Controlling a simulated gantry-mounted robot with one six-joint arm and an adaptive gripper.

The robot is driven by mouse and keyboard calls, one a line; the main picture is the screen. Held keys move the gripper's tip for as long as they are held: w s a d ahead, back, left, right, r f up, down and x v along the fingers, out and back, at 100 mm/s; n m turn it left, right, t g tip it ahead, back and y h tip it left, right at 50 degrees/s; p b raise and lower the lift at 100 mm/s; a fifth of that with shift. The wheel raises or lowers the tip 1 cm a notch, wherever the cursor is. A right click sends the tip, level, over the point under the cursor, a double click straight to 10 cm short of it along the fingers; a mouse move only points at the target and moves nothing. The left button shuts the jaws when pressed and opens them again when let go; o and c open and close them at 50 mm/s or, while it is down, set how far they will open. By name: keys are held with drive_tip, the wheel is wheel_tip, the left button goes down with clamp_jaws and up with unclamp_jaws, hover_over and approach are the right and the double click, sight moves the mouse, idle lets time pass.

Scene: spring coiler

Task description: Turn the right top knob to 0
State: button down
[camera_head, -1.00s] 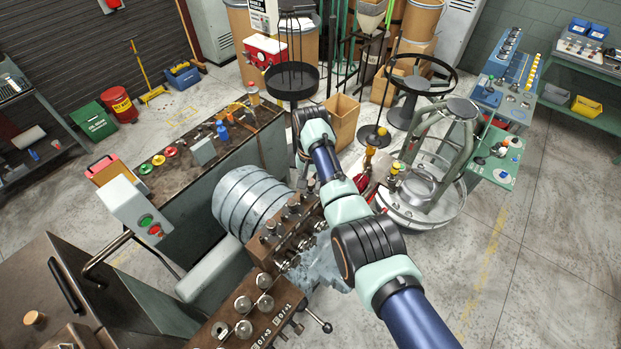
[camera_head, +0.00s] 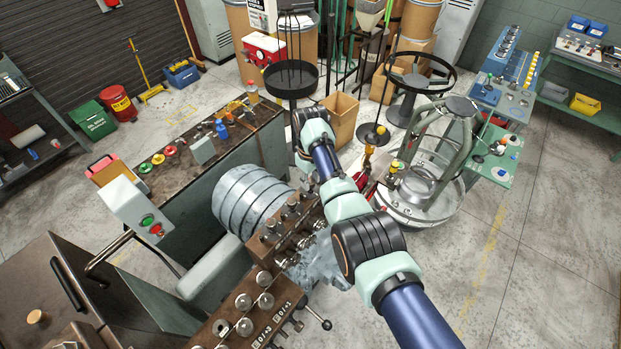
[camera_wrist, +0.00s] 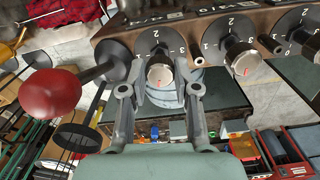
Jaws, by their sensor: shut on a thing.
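In the wrist view, my gripper (camera_wrist: 159,90) has one finger on each side of a silver round knob (camera_wrist: 160,72) with a short red mark on its face. The knob sits on a dark dial plate (camera_wrist: 153,40) with white numbers, of which a 2 and a 3 show. The fingers are shut on this knob, the leftmost one in that view. The red mark's exact reading cannot be told. In the head view, my gripper is hidden behind my arm and the brown control block (camera_head: 268,250).
A similar knob (camera_wrist: 241,62) with its own numbered dial is just right in the wrist view, with another dial (camera_wrist: 306,38) beyond. A red ball handle (camera_wrist: 50,94) stands out at the left. In the head view, a grey ribbed drum (camera_head: 250,200) is beside the control block.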

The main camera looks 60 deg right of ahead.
sight(311, 181)
drive_tip(key=shift+r+n, duration=0.1)
drive_tip(key=shift+n, duration=1.8)
drive_tip(key=c, duration=0.8)
unclamp_jaws()
drive_tip(key=shift+c, duration=0.2)
wheel_tip(311, 181, up, 12)
